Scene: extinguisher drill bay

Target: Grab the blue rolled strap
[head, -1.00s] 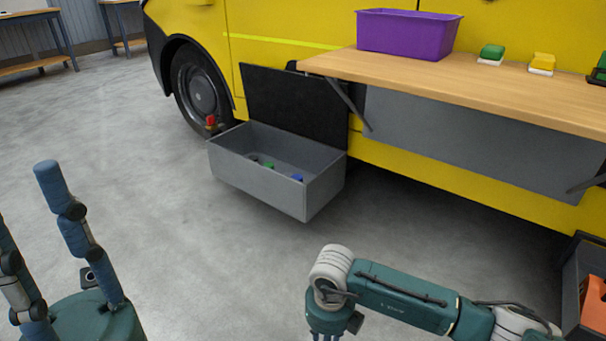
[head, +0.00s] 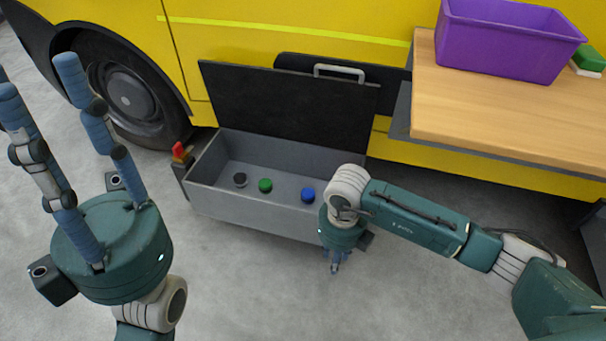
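The blue rolled strap (head: 308,194) lies on the floor of an open grey locker box (head: 250,213) on the side of the yellow vehicle. A green roll (head: 265,185) and a black roll (head: 240,180) lie to its left in the same box. My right gripper (head: 335,268) points down just in front of the box's right front corner, outside it. Its fingers are small in view and I cannot tell how far apart they are. My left gripper (head: 85,75) is raised at the left with its fingers spread, open and empty.
The box's dark lid (head: 290,110) stands open behind it. A red-topped item (head: 182,153) is at the box's left end. A wooden shelf (head: 480,115) with a purple bin (head: 508,42) juts out at the right. The floor in front is clear.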

